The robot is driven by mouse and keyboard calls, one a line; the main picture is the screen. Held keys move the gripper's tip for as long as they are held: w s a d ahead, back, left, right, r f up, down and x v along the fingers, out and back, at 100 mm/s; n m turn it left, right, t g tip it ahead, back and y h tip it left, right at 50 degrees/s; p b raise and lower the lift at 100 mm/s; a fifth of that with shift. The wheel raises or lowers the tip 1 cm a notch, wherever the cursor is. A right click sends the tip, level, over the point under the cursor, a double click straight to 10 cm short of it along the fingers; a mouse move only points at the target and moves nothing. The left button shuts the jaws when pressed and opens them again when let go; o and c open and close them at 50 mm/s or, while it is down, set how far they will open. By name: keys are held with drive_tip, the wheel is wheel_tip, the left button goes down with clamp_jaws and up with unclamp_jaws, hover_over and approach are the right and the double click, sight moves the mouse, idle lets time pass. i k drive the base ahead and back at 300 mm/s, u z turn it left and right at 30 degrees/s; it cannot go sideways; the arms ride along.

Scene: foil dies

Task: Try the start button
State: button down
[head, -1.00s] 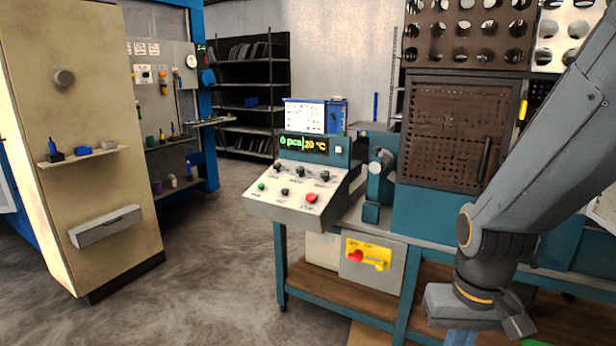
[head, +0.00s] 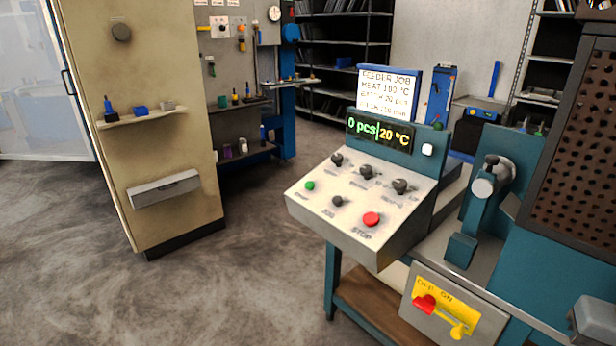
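The control panel (head: 335,225) is a sloped pale console on a teal bench. A small green button (head: 310,186) sits at the left of its lower row; its label is too blurred to read surely. A dark knob (head: 337,201) is beside it, then a larger red button (head: 372,219) marked STOP. Three dark knobs (head: 366,172) form the upper row. The display (head: 380,132) above reads 0 pcs and 20 °C. No gripper fingers show; a grey block at the lower right corner may be part of my arm.
A job sign (head: 388,92) stands behind. A beige cabinet (head: 140,70) is at the left. The floor between is clear.

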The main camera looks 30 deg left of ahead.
sight(309, 186)
drive_tip(key=u, duration=0.55)
drive_tip(key=i, duration=0.85)
drive_tip(key=u, duration=1.1)
drive_tip(key=i, duration=0.35)
drive_tip(key=u, duration=0.2)
